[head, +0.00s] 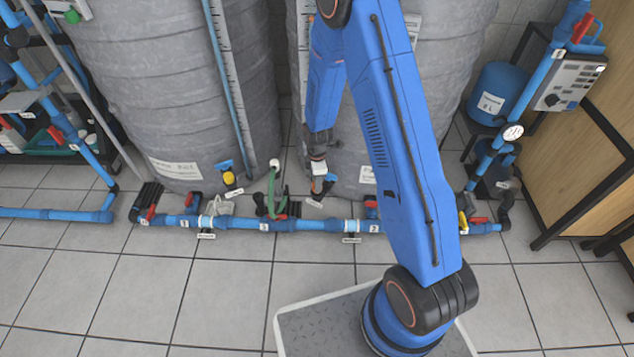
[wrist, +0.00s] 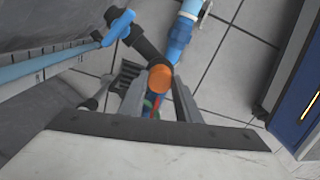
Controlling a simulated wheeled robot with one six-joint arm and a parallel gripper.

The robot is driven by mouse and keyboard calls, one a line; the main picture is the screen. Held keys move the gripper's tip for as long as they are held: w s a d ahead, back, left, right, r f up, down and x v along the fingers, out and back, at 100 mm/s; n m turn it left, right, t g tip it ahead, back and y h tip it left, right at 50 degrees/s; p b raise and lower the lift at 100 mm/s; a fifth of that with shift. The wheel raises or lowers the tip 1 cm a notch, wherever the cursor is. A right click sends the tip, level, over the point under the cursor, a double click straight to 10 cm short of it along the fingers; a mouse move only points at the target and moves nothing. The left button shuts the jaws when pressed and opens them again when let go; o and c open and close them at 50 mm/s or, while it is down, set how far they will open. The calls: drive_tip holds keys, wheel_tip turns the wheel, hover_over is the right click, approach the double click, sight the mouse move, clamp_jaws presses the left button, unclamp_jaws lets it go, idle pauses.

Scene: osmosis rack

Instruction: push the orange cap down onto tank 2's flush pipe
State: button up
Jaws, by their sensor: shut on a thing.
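An orange cap (wrist: 160,78) shows between the fingertips of my gripper (wrist: 158,92) in the wrist view. My gripper is shut on it. In the head view my gripper (head: 318,168) points down in front of the right grey tank (head: 345,165), low near its foot. The cap is too small there to make out clearly. Tank 2's flush pipe is not clearly seen; it cannot be told whether the cap touches it. Dark and blue pipe fittings (wrist: 180,35) lie beyond the cap in the wrist view.
A blue pipe run (head: 290,224) with red-handled valves crosses the floor before the tanks. A green hose (head: 272,190) and a yellow-topped fitting (head: 229,178) stand to the left. The tiled floor (head: 130,290) in front is clear.

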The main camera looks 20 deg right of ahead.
drive_tip(key=shift+f, duration=0.4)
idle(0.4)
drive_tip(key=o, duration=1.1)
drive_tip(key=shift+r, duration=0.1)
drive_tip(key=shift+r, duration=8.6)
